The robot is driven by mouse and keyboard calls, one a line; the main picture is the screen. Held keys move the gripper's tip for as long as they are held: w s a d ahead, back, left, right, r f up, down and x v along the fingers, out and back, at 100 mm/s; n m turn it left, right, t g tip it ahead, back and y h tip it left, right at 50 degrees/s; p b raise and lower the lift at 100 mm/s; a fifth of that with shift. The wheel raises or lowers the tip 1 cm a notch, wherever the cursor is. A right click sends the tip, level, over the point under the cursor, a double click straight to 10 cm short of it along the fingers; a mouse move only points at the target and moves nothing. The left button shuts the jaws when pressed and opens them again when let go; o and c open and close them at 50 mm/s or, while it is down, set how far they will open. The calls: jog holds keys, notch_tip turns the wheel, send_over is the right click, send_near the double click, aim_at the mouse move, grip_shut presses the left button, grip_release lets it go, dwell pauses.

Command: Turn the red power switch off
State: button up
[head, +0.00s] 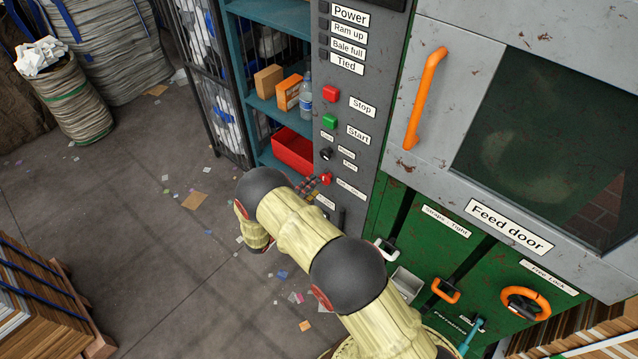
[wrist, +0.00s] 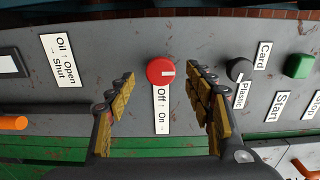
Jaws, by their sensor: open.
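The red power switch (wrist: 160,71) is a round red knob with a short white mark toward its right side in the wrist view. It sits on the grey control panel above a white label (wrist: 161,109) reading Off and On. In the head view the switch (head: 326,179) shows low on the panel, just beyond my fingertips. My gripper (wrist: 162,77) is open and empty, with one finger on each side of the knob. Gaps show between the knob and both fingers. In the head view my gripper (head: 314,186) is partly hidden behind my arm.
A black knob (wrist: 239,69) and a green button (wrist: 299,66) lie right of the switch in the wrist view. In the head view, a red bin (head: 293,150) stands on the shelf left of the panel, and the orange-handled feed door (head: 425,98) is to the right.

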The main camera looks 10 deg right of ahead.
jog(key=v, duration=0.7)
jog(key=shift+a, duration=0.2)
jog(key=shift+s, duration=0.1)
